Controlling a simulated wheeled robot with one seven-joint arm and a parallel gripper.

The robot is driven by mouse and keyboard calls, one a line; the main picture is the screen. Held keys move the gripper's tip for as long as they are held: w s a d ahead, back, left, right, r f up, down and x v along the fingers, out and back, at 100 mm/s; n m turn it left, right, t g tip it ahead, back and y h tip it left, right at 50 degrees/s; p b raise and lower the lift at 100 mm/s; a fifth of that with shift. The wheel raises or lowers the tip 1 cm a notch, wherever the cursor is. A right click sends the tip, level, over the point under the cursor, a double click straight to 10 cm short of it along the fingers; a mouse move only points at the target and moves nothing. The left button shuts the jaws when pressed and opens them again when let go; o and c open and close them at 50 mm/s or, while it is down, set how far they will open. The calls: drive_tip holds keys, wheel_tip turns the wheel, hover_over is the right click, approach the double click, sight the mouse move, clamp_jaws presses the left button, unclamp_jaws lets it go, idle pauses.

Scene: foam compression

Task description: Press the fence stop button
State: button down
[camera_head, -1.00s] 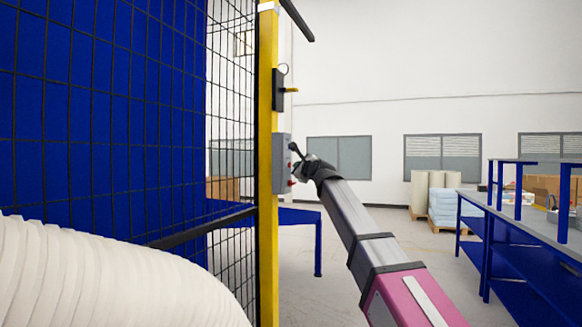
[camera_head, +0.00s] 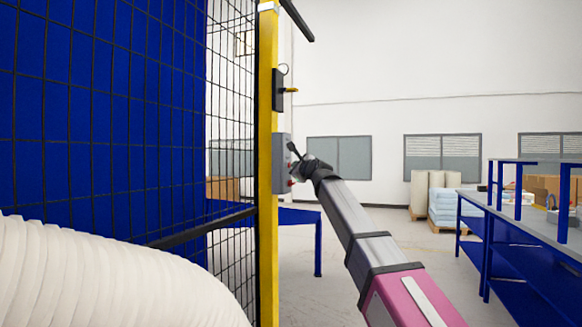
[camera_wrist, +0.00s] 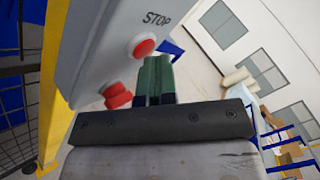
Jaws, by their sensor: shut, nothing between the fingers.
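A grey control box (camera_head: 281,150) is fixed to the yellow fence post. In the wrist view, the box (camera_wrist: 110,40) carries the printed word STOP, a round red button (camera_wrist: 142,47) close to that word, and a red mushroom-shaped button (camera_wrist: 117,95) further down. My gripper (camera_wrist: 158,62) is shut and empty, its dark green fingertips together. In the wrist view the tips appear just beside and below the round button; I cannot tell whether they touch it. In the head view my gripper (camera_head: 297,170) is at the box's right side, its fingertips hard to make out.
The yellow post (camera_head: 266,230) edges a black mesh fence (camera_head: 232,110) with a blue panel behind it. A black latch with a yellow handle (camera_head: 290,90) sticks out above the box. A blue workbench (camera_head: 475,235) stands at the right. Floor between is clear.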

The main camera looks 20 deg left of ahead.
drive_tip(key=shift+d, duration=0.45)
drive_tip(key=d, duration=0.5)
drive_tip(key=shift+s+d, duration=0.25)
drive_tip(key=shift+d, duration=0.15)
idle(0.7)
